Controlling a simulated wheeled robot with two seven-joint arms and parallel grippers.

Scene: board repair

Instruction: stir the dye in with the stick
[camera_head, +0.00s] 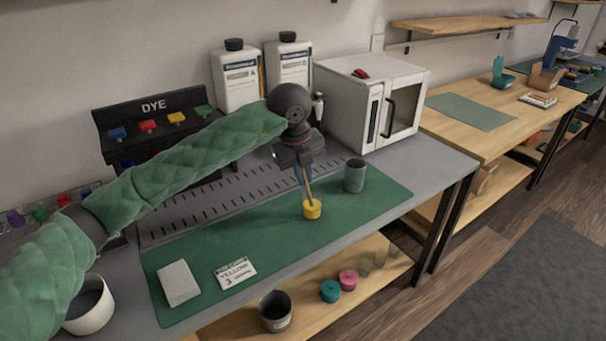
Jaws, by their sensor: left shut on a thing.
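My left gripper (303,175) is shut on a thin wooden stick (308,189) and points down over the green mat (240,225). The stick is slightly tilted. Its lower end meets the top of a small yellow cup (312,211) on the mat and seems to be inside it, though the contents are too small to make out. A card (235,273) reading YELLOW 3 lies flat near the mat's front edge. My right gripper is out of view.
A grey cup (355,176) stands on the mat right of the yellow cup. A white pad (178,284) lies at front left. Two white bottles (238,84), a DYE rack (125,122) and a white oven (358,105) line the back. The mat's middle is clear.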

